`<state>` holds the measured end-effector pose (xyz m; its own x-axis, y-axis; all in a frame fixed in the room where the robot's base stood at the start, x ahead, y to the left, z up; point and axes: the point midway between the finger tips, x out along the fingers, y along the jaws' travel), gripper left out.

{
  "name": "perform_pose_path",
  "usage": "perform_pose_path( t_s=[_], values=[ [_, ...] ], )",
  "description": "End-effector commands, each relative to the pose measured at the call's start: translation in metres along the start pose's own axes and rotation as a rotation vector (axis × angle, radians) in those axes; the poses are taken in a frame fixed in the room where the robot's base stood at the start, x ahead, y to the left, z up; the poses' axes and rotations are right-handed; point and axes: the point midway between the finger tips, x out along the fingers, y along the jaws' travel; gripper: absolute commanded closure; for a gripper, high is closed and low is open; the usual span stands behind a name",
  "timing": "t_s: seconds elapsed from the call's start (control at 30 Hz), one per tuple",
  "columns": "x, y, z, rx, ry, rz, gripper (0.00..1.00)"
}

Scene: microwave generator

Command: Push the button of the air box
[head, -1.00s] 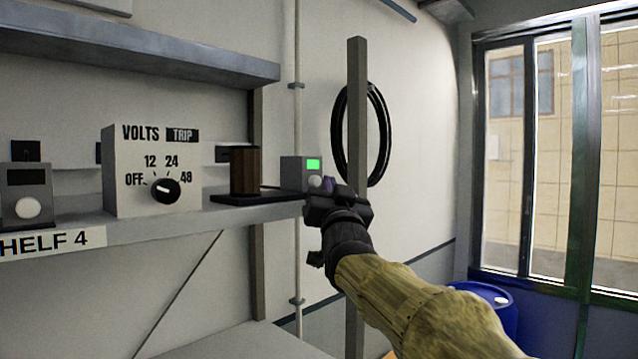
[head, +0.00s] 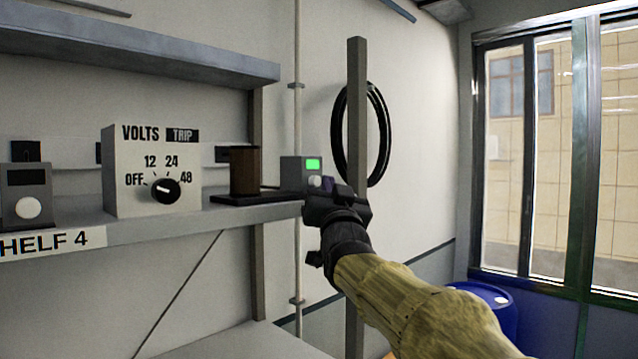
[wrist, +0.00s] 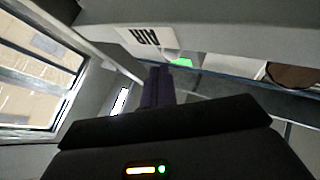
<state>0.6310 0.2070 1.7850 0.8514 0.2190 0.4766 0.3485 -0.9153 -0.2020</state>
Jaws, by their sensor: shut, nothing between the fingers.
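In the wrist view the shut fingers (wrist: 157,86) point toward a white AIR label (wrist: 141,38) and the green display (wrist: 182,62). The button is not clear there.
The shelf (head: 125,232) also holds a VOLTS dial box (head: 125,185), a brown cylinder (head: 244,172) on a dark base, and a grey box (head: 35,190) with a pale button. A grey post (head: 357,100) stands close beside my gripper. A blue barrel (head: 500,310) stands at lower right.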

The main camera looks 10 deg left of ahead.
Motion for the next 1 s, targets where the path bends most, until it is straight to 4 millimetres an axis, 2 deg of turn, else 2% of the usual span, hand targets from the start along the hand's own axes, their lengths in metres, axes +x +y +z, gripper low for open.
perform_pose_path(
  t_s=[1.0],
  values=[
    [0.0079,-0.0063,0.0051,0.000,0.000,-0.001,1.00]
  ],
)
